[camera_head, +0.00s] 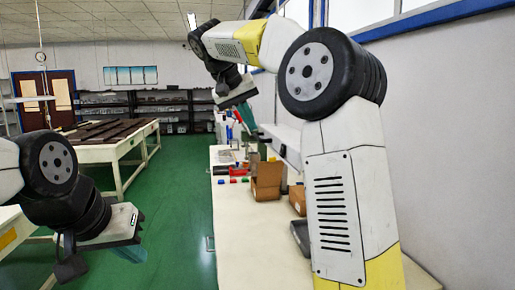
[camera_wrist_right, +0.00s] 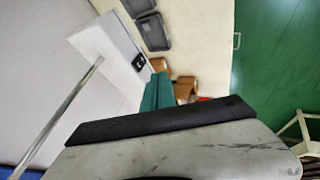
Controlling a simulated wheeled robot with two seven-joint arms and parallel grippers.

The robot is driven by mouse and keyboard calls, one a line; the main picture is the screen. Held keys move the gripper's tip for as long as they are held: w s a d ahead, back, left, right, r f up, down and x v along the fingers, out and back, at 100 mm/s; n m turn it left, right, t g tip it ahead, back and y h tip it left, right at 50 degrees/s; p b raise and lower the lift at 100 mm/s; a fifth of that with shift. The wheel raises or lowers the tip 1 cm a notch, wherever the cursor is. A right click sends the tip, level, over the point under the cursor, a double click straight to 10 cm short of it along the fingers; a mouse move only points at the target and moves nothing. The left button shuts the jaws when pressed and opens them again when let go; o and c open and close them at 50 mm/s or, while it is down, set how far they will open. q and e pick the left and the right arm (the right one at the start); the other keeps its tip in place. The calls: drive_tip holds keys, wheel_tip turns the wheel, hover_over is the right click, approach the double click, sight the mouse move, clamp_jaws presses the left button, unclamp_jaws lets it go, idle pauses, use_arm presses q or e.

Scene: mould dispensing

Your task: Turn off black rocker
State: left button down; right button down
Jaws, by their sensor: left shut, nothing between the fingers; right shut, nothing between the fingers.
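The black rocker (camera_wrist_right: 139,62) is a small dark switch on the end of a white box (camera_wrist_right: 98,42) in the right wrist view. Its on or off position is too small to tell. My right gripper (camera_wrist_right: 158,80) has teal fingers, shut and empty, and they appear just beside the rocker in that view; I cannot tell whether they touch it. In the head view my right gripper (camera_head: 248,118) hangs above the bench. My left gripper (camera_head: 130,253) is shut and empty at the lower left, away from the bench.
The white bench (camera_head: 235,230) runs along the right wall. On it stand brown cartons (camera_head: 266,181), a dark tray (camera_head: 300,237) and small coloured blocks. A thin metal rod (camera_wrist_right: 60,115) shows beside the white box. Green floor (camera_head: 180,200) is clear between bench and left table.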

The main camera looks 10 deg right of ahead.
sight(283, 151)
idle(0.3)
drive_tip(key=w+d+f, duration=0.4)
drive_tip(key=d+f, duration=0.4)
drive_tip(key=shift+f, duration=0.4)
drive_tip(key=shift+d, duration=0.1)
